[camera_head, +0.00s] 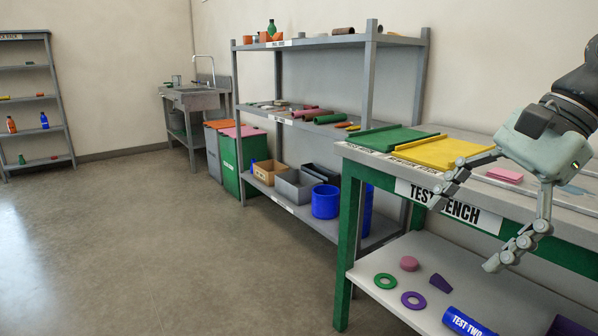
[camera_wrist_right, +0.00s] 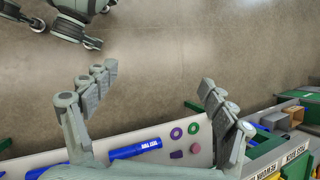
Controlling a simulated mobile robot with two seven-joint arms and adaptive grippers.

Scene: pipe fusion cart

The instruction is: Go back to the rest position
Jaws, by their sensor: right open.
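My right gripper (camera_head: 465,232) hangs in front of the test bench (camera_head: 345,245), at the right of the head view. Its two fingers are spread wide, with nothing between them. In the right wrist view the open fingers (camera_wrist_right: 158,82) also show, with bare floor between their tips. My left gripper does not show in the head view. Grey parts of my own body show at the top left of the wrist view.
The bench top holds a green tray (camera_head: 390,135), a yellow tray (camera_head: 440,152) and a pink block (camera_head: 505,175). Its lower shelf holds rings (camera_head: 413,300) and a blue tube (camera_head: 467,323). A loaded shelf unit (camera_head: 368,80) stands behind. The floor (camera_head: 200,250) at left is clear.

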